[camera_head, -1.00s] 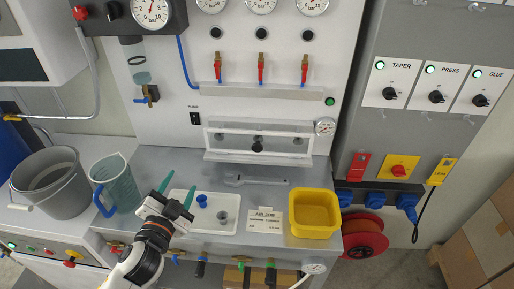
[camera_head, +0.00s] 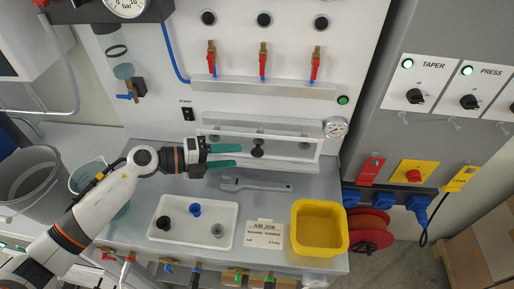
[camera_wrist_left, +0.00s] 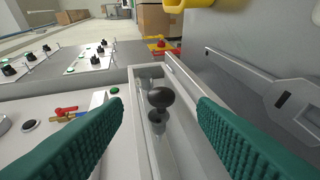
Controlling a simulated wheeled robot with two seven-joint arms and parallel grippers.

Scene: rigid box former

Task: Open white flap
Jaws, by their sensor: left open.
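The white flap (camera_head: 303,163) is a long, pale-framed panel low on the upright board, with a dark round knob (camera_head: 257,152) near its middle. The wrist view shows the flap's white frame (camera_wrist_left: 143,128) running away from me, with the knob (camera_wrist_left: 160,97) standing up between my fingers and farther out. My left gripper (camera_head: 234,156) is open and empty, with its green fingers pointing right at the knob from the flap's left part. The fingers look apart from the knob. How far the flap stands open I cannot tell. My right gripper is not in view.
A spanner (camera_head: 260,186) lies on the grey bench below the flap. A white tray (camera_head: 185,240) with small parts, a sign (camera_head: 264,233) and a yellow bin (camera_head: 320,252) stand nearer. Red-handled valves (camera_head: 263,63) are above; a gauge (camera_head: 335,127) is at the flap's right.

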